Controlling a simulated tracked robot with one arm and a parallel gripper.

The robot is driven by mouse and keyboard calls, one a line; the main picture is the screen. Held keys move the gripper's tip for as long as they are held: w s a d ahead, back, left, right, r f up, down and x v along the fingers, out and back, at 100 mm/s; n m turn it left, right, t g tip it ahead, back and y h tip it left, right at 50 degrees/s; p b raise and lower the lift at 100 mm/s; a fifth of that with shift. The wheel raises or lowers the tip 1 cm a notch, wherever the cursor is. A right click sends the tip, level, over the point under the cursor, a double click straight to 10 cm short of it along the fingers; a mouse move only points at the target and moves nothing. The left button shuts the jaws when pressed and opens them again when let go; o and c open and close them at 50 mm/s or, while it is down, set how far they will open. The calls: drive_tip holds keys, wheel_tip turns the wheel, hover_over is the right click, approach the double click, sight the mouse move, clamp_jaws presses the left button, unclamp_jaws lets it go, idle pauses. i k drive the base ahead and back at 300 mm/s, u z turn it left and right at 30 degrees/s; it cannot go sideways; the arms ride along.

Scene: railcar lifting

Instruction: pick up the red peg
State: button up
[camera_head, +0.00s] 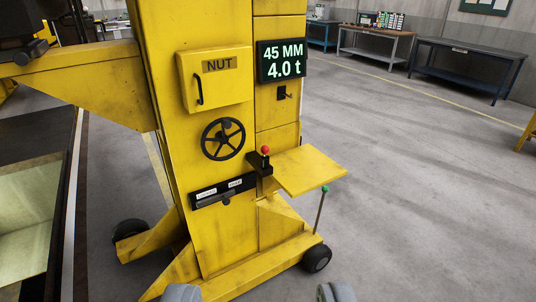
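The red peg shows as a small red knob (265,150) on top of a black bracket (260,166) on the front of a yellow lifting column. The bracket sits at the left edge of a yellow shelf. Any shaft below the knob is too small to make out clearly. My gripper (259,293) shows only as two grey rounded fingertips at the bottom edge, set wide apart. It is open, with nothing seen between the fingers. It appears below the red peg in the picture and well short of it.
The yellow column (222,120) carries a NUT box (216,80), a black handwheel (223,139), a display (281,61) reading 45 MM and 4.0 t, and the shelf (308,171). A green-knobbed lever (325,189) rises near a wheel (316,258). Floor at right is clear; a pit lies left.

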sight(265, 149)
drive_tip(key=z, duration=0.4)
drive_tip(key=i, duration=2.4)
drive_tip(key=u, duration=0.25)
